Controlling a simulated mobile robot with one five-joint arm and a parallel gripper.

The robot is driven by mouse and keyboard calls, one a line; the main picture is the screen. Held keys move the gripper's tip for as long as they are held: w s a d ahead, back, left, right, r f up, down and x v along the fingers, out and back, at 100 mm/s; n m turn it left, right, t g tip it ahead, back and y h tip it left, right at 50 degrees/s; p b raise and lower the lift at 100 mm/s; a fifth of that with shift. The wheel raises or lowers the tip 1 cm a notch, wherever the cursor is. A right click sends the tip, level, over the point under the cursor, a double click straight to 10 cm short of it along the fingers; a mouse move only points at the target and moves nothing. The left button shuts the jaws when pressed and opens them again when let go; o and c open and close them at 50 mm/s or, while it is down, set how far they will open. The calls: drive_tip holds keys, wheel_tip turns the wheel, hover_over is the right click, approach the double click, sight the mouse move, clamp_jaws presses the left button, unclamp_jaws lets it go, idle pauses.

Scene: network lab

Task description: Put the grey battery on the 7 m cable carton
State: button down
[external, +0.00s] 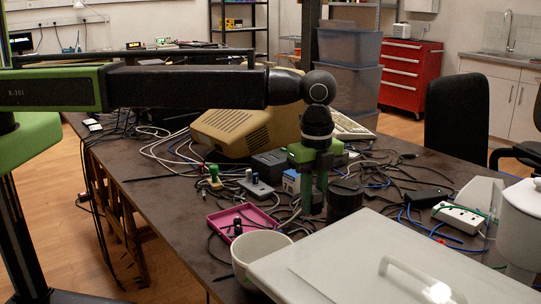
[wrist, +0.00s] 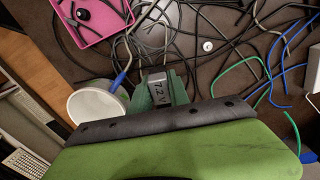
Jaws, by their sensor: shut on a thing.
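My gripper (external: 314,205) points down over the cluttered table, its green fingers close together. In the wrist view my gripper (wrist: 158,78) is shut on the grey battery (wrist: 157,92), which shows a "7.2 V" label between the fingers. I cannot make out the battery in the external view. A small blue and white box (external: 291,182) stands just left of my fingers in the external view. Its label is unreadable, so I cannot tell whether it is the 7 m cable carton. No carton marked 7 m is legible in either view.
Loose cables cover much of the table (external: 165,205). A pink tray (external: 222,219) and a white bowl (external: 247,256) stand left of my gripper, and a black cylinder (external: 345,196) stands right of it. A beige computer (external: 232,128) is behind. A light lidded case (external: 350,262) fills the front.

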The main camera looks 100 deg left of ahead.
drive_tip(key=s+a+r+n+p, duration=0.1)
drive_tip(key=s+a+r+p, duration=0.3)
drive_tip(key=a, duration=0.3)
drive_tip(key=s+a+r+n+p, duration=0.1)
drive_tip(key=s+a+r+p, duration=0.3)
drive_tip(key=a, duration=0.3)
drive_tip(key=b, duration=0.7)
hover_over(294, 173)
drive_tip(key=f, duration=0.7)
drive_tip(key=shift+d, duration=0.2)
drive_tip(key=shift+a, duration=0.25)
wheel_tip(294, 173, down, 4)
drive_tip(key=b, duration=0.4)
drive_tip(key=shift+f+b, duration=0.15)
drive_tip(key=shift+b, duration=0.15)
drive_tip(key=shift+r, duration=0.25)
drive_tip(key=shift+f, duration=0.15)
drive_tip(key=c, duration=1.3)
unclamp_jaws()
drive_tip(key=shift+o, duration=0.2)
